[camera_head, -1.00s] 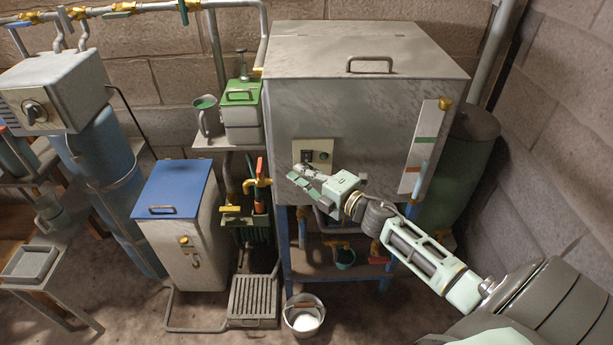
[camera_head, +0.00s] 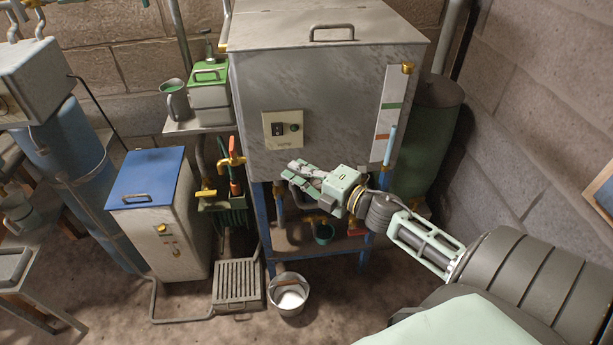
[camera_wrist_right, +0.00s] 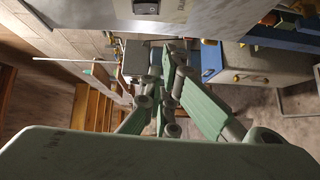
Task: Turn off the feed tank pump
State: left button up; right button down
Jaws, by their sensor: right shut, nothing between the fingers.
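The feed tank (camera_head: 330,90) is a large grey metal box with a handled lid on a blue stand. My left gripper is not in view.
A blue-lidded box (camera_head: 148,180) stands left of the tank stand. A white bucket (camera_head: 288,294) and a slatted grate (camera_head: 237,283) are on the floor. An orange-handled tap (camera_head: 231,158) is close left of the gripper. A block wall (camera_head: 540,110) bounds the right.

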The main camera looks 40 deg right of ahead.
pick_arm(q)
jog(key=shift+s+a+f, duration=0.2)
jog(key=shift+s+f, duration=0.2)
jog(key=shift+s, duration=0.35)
pick_arm(e)
jog(key=shift+v, duration=1.25)
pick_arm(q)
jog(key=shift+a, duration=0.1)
pick_arm(e)
jog(key=shift+f, duration=0.15)
